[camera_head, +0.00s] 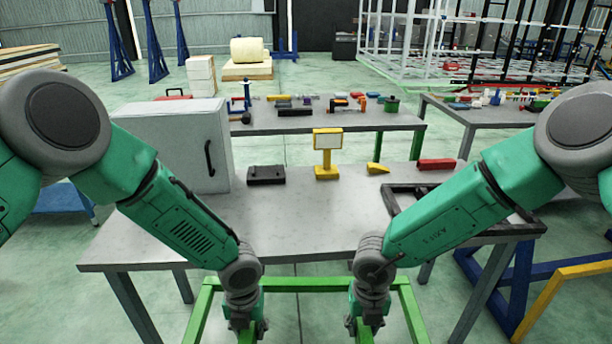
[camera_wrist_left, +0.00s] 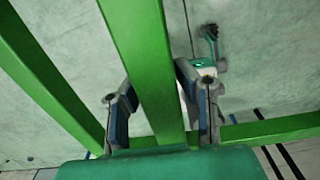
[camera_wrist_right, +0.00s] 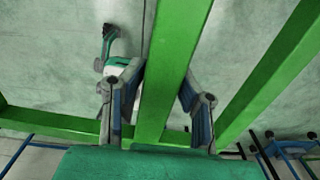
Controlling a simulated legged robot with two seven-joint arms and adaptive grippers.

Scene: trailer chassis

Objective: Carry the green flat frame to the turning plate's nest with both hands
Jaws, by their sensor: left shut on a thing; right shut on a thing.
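The green flat frame (camera_head: 305,284) is low at the front of the head view, just before the near edge of the table, and its near part is cut off. My left gripper (camera_head: 249,328) is shut on one of its inner bars; the left wrist view shows the bar (camera_wrist_left: 140,60) between the fingers. My right gripper (camera_head: 364,328) is shut on another inner bar, which the right wrist view shows between the fingers (camera_wrist_right: 172,60). The floor shows beneath the frame in both wrist views. I cannot make out the turning plate or its nest for sure.
The grey table (camera_head: 310,225) ahead bears a pale cabinet (camera_head: 180,145), a black case (camera_head: 266,174), a yellow stand (camera_head: 327,155) and a dark square frame (camera_head: 395,200). Its front middle is bare. A blue and yellow structure (camera_head: 520,290) stands at the right.

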